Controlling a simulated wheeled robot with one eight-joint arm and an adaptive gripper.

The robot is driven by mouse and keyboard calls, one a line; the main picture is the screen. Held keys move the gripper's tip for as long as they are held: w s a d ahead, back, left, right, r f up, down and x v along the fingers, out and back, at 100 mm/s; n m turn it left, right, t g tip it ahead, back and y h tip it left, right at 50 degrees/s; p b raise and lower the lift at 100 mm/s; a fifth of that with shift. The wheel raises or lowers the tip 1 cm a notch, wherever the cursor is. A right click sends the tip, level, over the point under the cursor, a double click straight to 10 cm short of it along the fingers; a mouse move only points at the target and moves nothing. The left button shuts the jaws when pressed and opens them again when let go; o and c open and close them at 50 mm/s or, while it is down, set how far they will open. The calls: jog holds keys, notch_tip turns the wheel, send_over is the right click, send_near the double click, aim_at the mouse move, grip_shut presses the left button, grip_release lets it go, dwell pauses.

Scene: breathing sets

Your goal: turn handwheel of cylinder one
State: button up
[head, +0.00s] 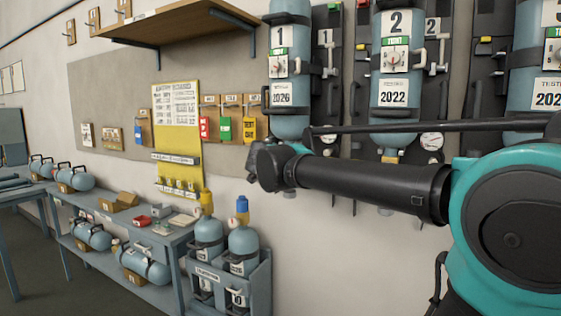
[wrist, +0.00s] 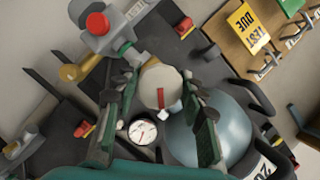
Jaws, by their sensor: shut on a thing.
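Cylinder one (head: 290,125) is a light blue cylinder labelled 1 and 2026, mounted upright on the wall. Its bottom end is partly hidden behind my arm in the head view. The wrist view shows its rounded light blue end (wrist: 222,125). A round cream handwheel (wrist: 160,84) with a red mark sits beside that end, between my two dark green finger pads. My gripper (wrist: 160,75) is shut on the handwheel. In the head view my gripper (head: 265,166) is a dark shape just below the cylinder, and its fingers cannot be made out there.
Cylinder two (head: 395,105) hangs to the right, with another cylinder (head: 537,60) beyond it. A gauge (wrist: 142,131) and a grey fitting with a red button (wrist: 97,23) sit close to my fingers. A rack of cylinders (head: 255,280) stands below; a bench (head: 165,240) is left.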

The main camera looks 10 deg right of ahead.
jog(key=m+t, duration=0.1)
jog(key=m, duration=0.3)
jog(key=shift+t, duration=0.4)
jog(key=shift+m, duration=0.3)
jog(key=shift+y, duration=0.3)
jog(key=o, duration=1.2)
jog(key=shift+c, duration=0.2)
jog(key=v, duration=1.2)
jog(key=shift+f, duration=0.15)
